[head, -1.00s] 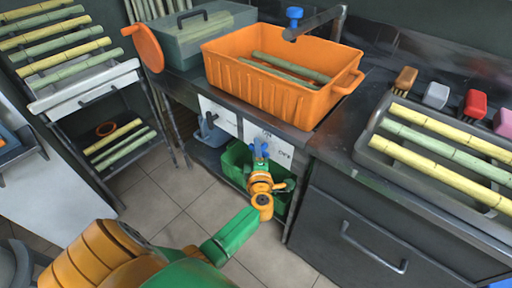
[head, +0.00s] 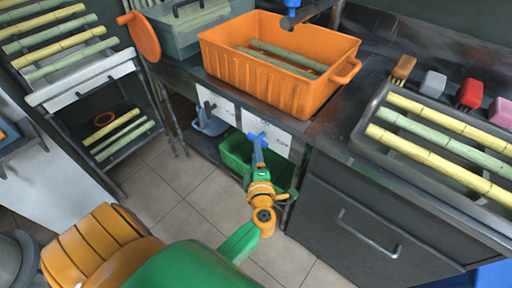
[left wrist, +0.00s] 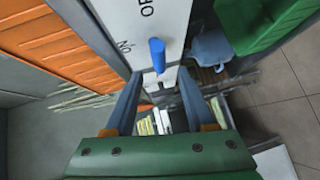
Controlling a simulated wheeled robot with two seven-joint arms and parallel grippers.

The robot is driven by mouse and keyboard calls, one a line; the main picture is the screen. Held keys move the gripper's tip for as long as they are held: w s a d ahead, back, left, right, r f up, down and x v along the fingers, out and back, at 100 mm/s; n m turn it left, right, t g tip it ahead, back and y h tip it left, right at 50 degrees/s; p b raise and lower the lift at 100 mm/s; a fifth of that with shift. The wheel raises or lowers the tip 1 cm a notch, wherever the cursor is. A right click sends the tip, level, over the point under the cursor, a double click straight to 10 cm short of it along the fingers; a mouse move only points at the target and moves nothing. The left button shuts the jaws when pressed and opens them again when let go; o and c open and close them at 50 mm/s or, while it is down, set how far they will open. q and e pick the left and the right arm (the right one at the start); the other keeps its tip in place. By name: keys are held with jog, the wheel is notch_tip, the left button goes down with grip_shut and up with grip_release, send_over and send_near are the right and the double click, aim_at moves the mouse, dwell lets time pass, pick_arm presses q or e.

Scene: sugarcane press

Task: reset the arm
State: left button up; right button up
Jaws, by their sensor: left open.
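My left gripper (head: 258,150) is open and empty in front of the white panel (head: 223,108) under the counter. In the left wrist view its two blue-grey fingers (left wrist: 160,76) stand apart. I cannot tell whether a finger touches the knob. My right gripper is not in view.
An orange bin (head: 265,80) with cane stalks stands on the counter above the panel. A green crate (head: 236,155) sits on the low shelf, close to the gripper. A rack of cane (head: 80,85) stands left. A metal tray (head: 365,135) of cane lies right. Tiled floor (head: 165,200) is open.

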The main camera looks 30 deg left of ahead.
pick_arm(q)
jog(key=d+m+p, duration=0.1)
jog(key=m+t+h+p, duration=0.1)
jog(key=m, duration=0.1)
jog(key=d+m+h, duration=0.1)
jog(key=m, duration=0.1)
jog(key=shift+w+d+f+t+p, duration=0.2)
jog(key=shift+d+t+p, duration=0.1)
jog(key=shift+t+p, duration=0.1)
jog(key=s+d+f+m+g+h+p, duration=0.3)
jog(key=s+d+f+m+h, duration=0.15)
jog(key=s+f+m, duration=0.3)
jog(key=s+d+f+m+g+h+p, duration=0.3)
jog(key=s+d+f+m+h, duration=0.15)
jog(key=s+f+m, duration=0.35)
jog(key=s+a+f+m+g+p, duration=0.1)
jog(key=s+a+f+m+g, duration=0.1)
jog(key=s, duration=0.7)
jog(key=s+a+f+m+g+p, duration=0.1)
jog(key=s+a+f+m+g, duration=0.2)
jog(key=s, duration=0.7)
jog(key=shift+f+m+g+y, duration=0.4)
jog(key=shift+f+m+g, duration=0.3)
jog(key=shift+g, duration=0.5)
